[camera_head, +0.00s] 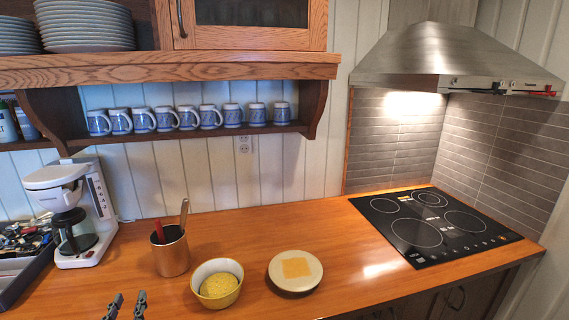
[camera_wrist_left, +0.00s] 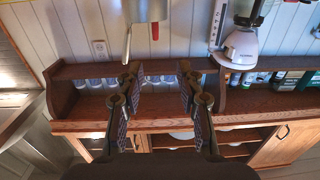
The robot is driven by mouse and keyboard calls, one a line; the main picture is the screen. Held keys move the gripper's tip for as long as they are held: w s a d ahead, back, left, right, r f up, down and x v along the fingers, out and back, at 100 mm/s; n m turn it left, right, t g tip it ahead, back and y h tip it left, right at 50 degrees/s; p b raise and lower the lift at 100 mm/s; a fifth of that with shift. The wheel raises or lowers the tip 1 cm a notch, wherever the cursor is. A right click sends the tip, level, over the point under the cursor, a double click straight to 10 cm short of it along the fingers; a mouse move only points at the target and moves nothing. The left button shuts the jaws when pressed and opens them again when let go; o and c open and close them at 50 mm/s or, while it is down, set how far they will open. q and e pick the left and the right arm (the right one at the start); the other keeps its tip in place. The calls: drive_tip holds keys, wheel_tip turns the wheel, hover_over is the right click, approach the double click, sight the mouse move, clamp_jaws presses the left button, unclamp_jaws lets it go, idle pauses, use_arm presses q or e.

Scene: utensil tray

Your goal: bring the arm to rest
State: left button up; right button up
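My left gripper (camera_head: 127,304) shows only by its two fingertips at the bottom edge of the head view. The fingertips stand apart with nothing between them. In the left wrist view the left gripper (camera_wrist_left: 160,78) shows both dark fingers spread, with an empty gap. That view is upside down, with the mug shelf and cabinet beyond the fingers. In the head view the left gripper is in front of the metal utensil holder (camera_head: 170,256) and left of the yellow bowl (camera_head: 217,298), apart from both. My right gripper is in neither view.
The utensil tray (camera_head: 12,285) lies at the far left beside the white coffee maker (camera_head: 103,215). A plate (camera_head: 287,283) with a yellow square slice sits right of the bowl. The black cooktop (camera_head: 440,222) is at the right. The counter between plate and cooktop is clear.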

use_arm(q)
drive_tip(key=s+a+f+n+g+y, duration=0.1)
drive_tip(key=s+f+g+y, duration=0.1)
drive_tip(key=s+f+g, duration=0.75)
drive_tip(key=s+d+f+m+g+h, duration=0.45)
drive_tip(key=s+d+f+h, duration=0.2)
drive_tip(key=d+f, duration=0.4)
wheel_tip(320, 180, down, 23)
drive_tip(key=s+a, duration=0.2)
drive_tip(key=s+a+f+g, duration=0.1)
drive_tip(key=s+f+g, duration=0.1)
drive_tip(key=s+f, duration=1.6)
drive_tip(key=shift+s+y, duration=0.35)
drive_tip(key=shift+s, duration=0.25)
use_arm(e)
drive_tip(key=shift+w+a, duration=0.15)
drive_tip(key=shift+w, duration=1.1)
